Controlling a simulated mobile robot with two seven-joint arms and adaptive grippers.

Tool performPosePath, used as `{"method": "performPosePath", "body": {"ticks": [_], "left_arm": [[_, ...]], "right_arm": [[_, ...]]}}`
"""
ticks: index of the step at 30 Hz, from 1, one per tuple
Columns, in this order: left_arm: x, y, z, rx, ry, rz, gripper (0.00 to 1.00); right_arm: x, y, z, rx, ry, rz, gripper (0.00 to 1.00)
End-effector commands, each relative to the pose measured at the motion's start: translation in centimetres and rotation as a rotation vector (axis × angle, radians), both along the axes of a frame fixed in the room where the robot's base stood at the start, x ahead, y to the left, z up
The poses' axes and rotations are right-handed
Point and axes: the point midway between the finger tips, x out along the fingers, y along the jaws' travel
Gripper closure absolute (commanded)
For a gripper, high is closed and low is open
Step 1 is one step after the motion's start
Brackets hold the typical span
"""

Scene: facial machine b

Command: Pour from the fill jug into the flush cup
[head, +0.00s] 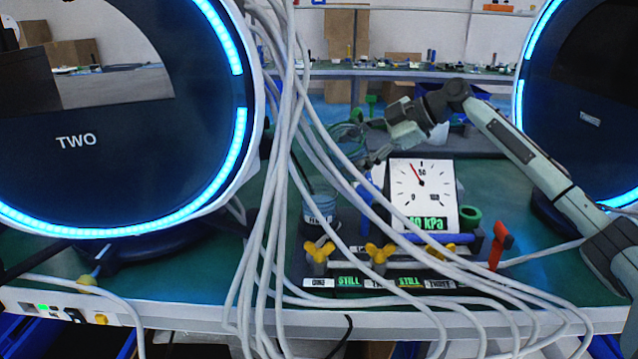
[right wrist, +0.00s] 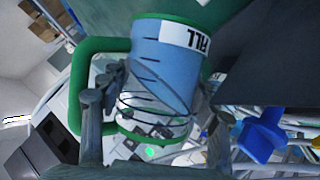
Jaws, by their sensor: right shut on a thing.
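The fill jug (right wrist: 165,60) is a clear cylinder with a green rim, a green side handle, measuring marks and a partly visible label; it holds blue liquid. My right gripper (right wrist: 152,112) is shut on it, one finger on each side. The liquid line slants across the jug wall. In the head view my right gripper (head: 376,154) holds the jug (head: 346,136) above and slightly right of a pale blue labelled cup (head: 320,208), likely the flush cup. White hoses partly cover both. I cannot tell whether liquid is leaving the jug. My left gripper is out of view.
Many white hoses (head: 285,120) hang in front of the cup. A gauge (head: 422,195) stands right of it, with yellow valves (head: 380,258) and a red lever (head: 500,245) in front. Large round blue-lit machines (head: 110,140) flank the green bench. A blue valve knob (right wrist: 262,135) shows in the wrist view.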

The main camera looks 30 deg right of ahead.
Motion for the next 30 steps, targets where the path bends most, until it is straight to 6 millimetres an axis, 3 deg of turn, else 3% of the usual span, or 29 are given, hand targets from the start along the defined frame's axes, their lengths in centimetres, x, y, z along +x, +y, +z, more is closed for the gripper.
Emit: {"method": "performPosePath", "body": {"ticks": [30], "left_arm": [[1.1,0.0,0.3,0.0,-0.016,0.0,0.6]], "right_arm": [[-0.2,0.4,-0.1,-0.104,-0.059,0.0,0.85]]}}
